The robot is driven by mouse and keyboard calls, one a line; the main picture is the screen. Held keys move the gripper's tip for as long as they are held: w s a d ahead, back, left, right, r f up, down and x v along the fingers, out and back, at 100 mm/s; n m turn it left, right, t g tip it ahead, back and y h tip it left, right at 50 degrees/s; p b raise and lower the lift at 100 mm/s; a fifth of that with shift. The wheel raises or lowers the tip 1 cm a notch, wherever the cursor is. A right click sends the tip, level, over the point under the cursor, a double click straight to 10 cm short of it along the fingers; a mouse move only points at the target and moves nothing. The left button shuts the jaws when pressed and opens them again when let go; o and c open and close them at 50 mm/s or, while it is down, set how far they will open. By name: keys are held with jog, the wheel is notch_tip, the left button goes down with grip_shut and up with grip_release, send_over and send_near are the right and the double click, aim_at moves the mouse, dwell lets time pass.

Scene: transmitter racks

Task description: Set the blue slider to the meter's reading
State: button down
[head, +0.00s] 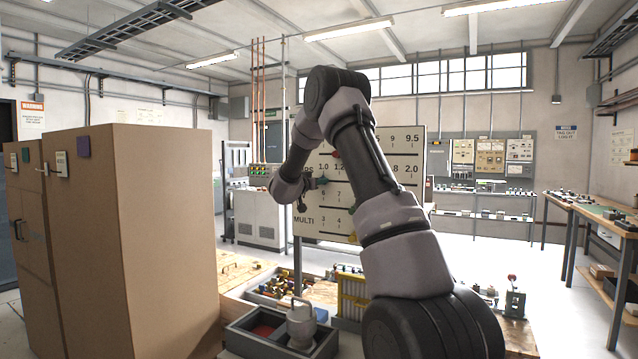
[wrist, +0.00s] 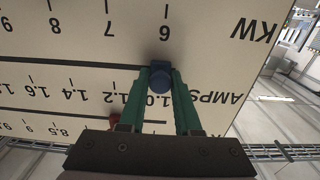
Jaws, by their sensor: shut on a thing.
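The white scale board (head: 318,226) stands ahead, partly hidden by my arm. In the wrist view the board (wrist: 40,40) appears upside down. The blue slider (wrist: 160,77) sits on the AMPS row, at about the 1.0 mark, the row's end nearest its label. My gripper (wrist: 161,82) is shut on it, one green finger on each side. In the head view my gripper (head: 321,181) is at the board's left part, and the slider is too small to make out. I cannot identify the meter or read it.
A red slider (wrist: 115,120) sits on the neighbouring row, close to my fingers. Tall brown cabinets (head: 150,240) stand at the left. A bench with bins and a grey tray (head: 250,343) lies below the board. Instrument panels (head: 490,155) hang on the back wall.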

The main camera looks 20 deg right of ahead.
jog(key=s+d, duration=0.2)
jog(key=s, duration=0.1)
jog(key=s+d, duration=0.3)
jog(key=s, duration=0.1)
jog(key=s+d, duration=0.3)
jog(key=shift+s, duration=0.15)
jog(key=c, duration=0.7)
grip_release()
jog(key=shift+o, duration=0.2)
jog(key=v, duration=1.1)
